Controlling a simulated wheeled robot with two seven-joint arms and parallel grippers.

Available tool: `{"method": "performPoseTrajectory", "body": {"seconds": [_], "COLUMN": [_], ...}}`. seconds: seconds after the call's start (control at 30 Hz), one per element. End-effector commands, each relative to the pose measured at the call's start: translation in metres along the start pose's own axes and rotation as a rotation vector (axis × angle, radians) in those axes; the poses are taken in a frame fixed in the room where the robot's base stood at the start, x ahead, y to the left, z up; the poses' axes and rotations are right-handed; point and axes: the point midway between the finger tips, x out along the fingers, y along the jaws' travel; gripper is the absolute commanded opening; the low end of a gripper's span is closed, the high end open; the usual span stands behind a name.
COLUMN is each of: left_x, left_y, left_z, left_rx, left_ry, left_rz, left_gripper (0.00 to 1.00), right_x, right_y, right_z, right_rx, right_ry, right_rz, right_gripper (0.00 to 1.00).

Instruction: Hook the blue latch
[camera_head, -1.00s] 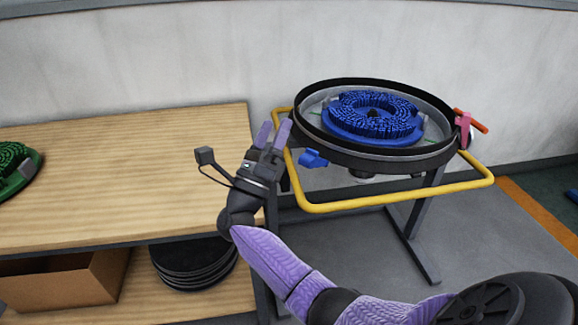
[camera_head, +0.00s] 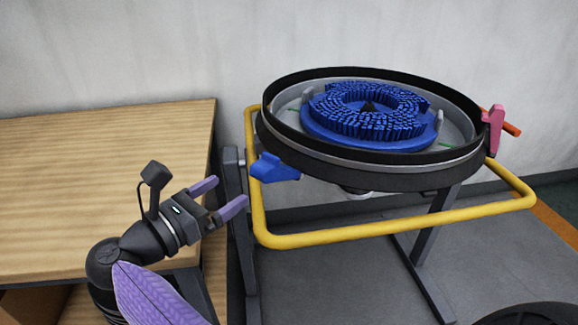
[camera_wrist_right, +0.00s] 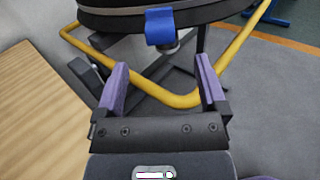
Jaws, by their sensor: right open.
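The blue latch (camera_head: 274,168) sticks out from the left side of the round black-rimmed tank (camera_head: 372,172), just below its rim. In the right wrist view the blue latch (camera_wrist_right: 160,27) hangs at the top, beyond the gap between my fingers. My right gripper (camera_head: 218,195) is open and empty, with purple fingers, to the left of and below the latch, apart from it. It also shows in the right wrist view (camera_wrist_right: 160,85). My left gripper is not in view.
A yellow tubular rail (camera_head: 340,236) runs around the tank stand, below the latch. A blue round brush (camera_head: 366,112) lies in the tank. A pink latch (camera_head: 494,128) with an orange handle is on the right side. A wooden table (camera_head: 100,190) stands at left.

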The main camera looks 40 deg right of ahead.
Motion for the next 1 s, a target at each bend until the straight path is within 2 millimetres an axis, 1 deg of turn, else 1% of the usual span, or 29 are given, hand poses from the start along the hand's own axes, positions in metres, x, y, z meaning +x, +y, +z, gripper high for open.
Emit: {"method": "performPoseTrajectory", "body": {"seconds": [0.03, 0.07, 0.13, 0.3, 0.4, 0.5, 0.6, 0.83, 0.87, 0.9, 0.97, 1.0], "left_x": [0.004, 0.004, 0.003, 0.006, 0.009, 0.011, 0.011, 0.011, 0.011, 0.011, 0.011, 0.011], "left_y": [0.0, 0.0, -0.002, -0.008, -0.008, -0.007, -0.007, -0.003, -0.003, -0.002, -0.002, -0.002], "left_z": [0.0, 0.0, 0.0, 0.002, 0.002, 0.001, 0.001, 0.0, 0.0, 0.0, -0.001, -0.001], "left_rx": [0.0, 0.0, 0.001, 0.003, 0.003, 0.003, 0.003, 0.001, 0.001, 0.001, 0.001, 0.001], "left_ry": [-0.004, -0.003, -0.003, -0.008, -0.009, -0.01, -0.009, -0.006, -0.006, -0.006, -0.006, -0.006], "left_rz": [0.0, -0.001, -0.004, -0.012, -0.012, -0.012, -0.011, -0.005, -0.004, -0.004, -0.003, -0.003], "left_gripper": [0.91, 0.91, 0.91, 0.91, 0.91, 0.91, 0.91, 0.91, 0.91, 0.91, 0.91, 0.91], "right_x": [-0.002, 0.0, 0.011, 0.053, 0.075, 0.089, 0.095, 0.096, 0.096, 0.096, 0.096, 0.096], "right_y": [0.001, 0.001, 0.001, 0.001, 0.001, 0.001, 0.001, 0.001, 0.001, 0.001, 0.001, 0.001], "right_z": [-0.005, -0.005, -0.003, -0.003, -0.003, -0.004, -0.003, -0.003, -0.003, -0.003, -0.003, -0.003], "right_rx": [0.003, 0.005, 0.007, 0.006, 0.005, 0.004, 0.004, 0.004, 0.004, 0.004, 0.004, 0.004], "right_ry": [0.011, 0.014, 0.013, 0.009, 0.009, 0.011, 0.011, 0.011, 0.011, 0.011, 0.011, 0.011], "right_rz": [0.003, 0.003, 0.0, 0.0, 0.001, 0.001, 0.003, 0.003, 0.003, 0.003, 0.003, 0.003], "right_gripper": [0.91, 0.91, 0.91, 0.91, 0.91, 0.91, 0.91, 0.91, 0.85, 0.76, 0.64, 0.55]}}
